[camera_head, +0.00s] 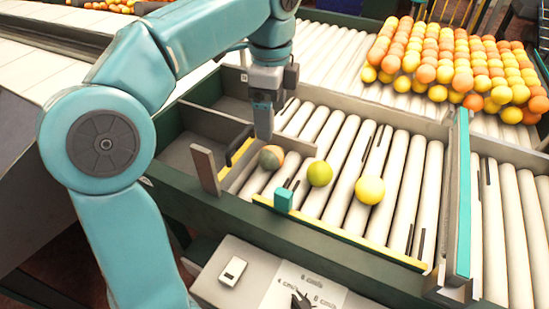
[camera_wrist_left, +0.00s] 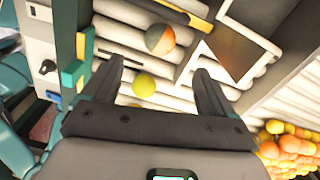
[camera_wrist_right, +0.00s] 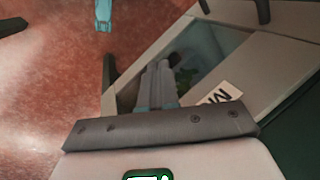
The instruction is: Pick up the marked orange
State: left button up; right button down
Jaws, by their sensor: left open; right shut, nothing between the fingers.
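The two-toned orange (camera_head: 271,157), part orange and part grey-green, lies on the white rollers at the left end of a short row of fruit. It also shows in the left wrist view (camera_wrist_left: 160,39), beyond the fingertips. My left gripper (camera_head: 263,135) points down just above and behind this orange in the head view. In the left wrist view its fingers (camera_wrist_left: 157,70) are spread, with no fruit held. A yellow-green fruit (camera_head: 319,173) and a yellow fruit (camera_head: 370,190) lie to the right. My right gripper (camera_wrist_right: 160,66) is shut and empty, away from the fruit.
A grey upright plate (camera_head: 205,170) and a teal block (camera_head: 284,200) stand near the orange. A yellow-edged rail runs along the front of the rollers. Many oranges and lemons (camera_head: 450,65) are massed at the back right. Bare rollers (camera_head: 410,170) lie right of the row.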

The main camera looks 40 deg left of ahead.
aim_at(271, 149)
pick_arm(q)
notch_tip(271, 149, down, 5)
jog(key=shift+s+a+f+b, duration=0.1)
jog(key=shift+s+b, duration=0.05)
jog(key=shift+b, duration=0.15)
jog(key=shift+f, duration=0.2)
notch_tip(271, 149, down, 6)
jog(key=shift+r+b, duration=0.15)
jog(key=shift+b, duration=0.15)
jog(key=c, duration=1.2)
